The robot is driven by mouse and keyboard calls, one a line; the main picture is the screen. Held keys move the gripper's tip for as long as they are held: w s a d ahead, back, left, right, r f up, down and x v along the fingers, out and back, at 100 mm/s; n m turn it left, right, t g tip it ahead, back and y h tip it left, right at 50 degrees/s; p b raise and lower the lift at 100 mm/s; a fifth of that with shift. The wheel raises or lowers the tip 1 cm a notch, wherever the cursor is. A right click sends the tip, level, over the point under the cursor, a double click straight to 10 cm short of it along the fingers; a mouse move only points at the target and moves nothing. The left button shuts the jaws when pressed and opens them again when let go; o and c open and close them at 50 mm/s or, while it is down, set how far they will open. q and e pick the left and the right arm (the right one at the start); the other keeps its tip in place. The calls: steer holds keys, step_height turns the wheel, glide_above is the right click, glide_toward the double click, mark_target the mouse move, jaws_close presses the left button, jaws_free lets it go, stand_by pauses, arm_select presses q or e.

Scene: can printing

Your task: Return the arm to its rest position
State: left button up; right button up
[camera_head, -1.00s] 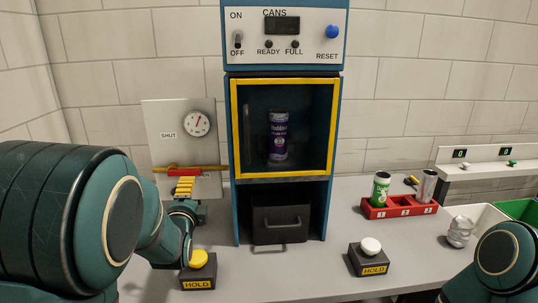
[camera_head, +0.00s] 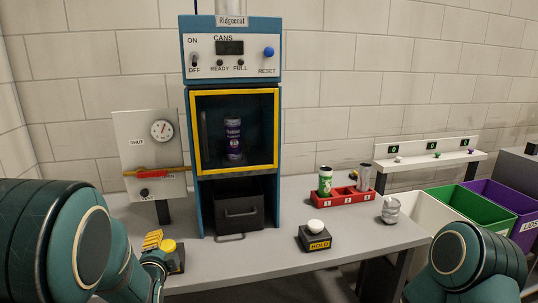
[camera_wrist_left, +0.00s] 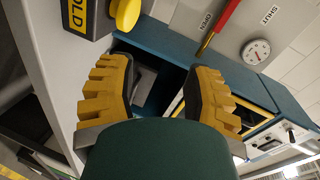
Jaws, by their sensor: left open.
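My left arm comes in from the left in the head view. Its left gripper (camera_head: 152,240), with yellow ribbed fingers, is just left of the left HOLD box with a yellow button (camera_head: 168,246). In the left wrist view the gripper (camera_wrist_left: 160,85) is open with nothing between its fingers. The HOLD box with its yellow button (camera_wrist_left: 125,12) shows there at the top left, apart from the fingers. Part of my right arm (camera_head: 475,262) shows at the lower right; its gripper is out of frame.
The blue can machine (camera_head: 235,130) holds a purple can (camera_head: 233,139) behind its yellow frame. A valve panel (camera_head: 145,150) stands left of it. A second HOLD box (camera_head: 316,238), red rack (camera_head: 345,197), crumpled can (camera_head: 390,210) and green bin (camera_head: 470,211) are to the right.

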arm_select(q)
steer(key=s+d+f+n+g+h, duration=0.1)
steer(key=s+d+f+n+g, duration=0.2)
steer(key=f, duration=0.5)
steer(key=s+d+f+n+g+h, duration=0.1)
steer(key=s+d+f+n+g, duration=0.1)
steer(key=s+f, duration=0.35)
steer(key=s+d+f+n+g+h, duration=0.1)
steer(key=s+d+f+n+g, duration=0.15)
steer(key=f, duration=0.65)
steer(key=s+d+f+n+g+h, duration=0.2)
steer(key=s+d+f+n+g, duration=0.1)
steer(key=s+d, duration=0.2)
steer(key=s+d+f+n+g+h, duration=0.2)
steer(key=s+d+f+n+g, duration=0.1)
steer(key=s, duration=0.6)
steer(key=shift+s+d+f+n, duration=0.4)
steer(key=shift+d+f+n, duration=0.35)
steer(key=shift+d, duration=0.25)
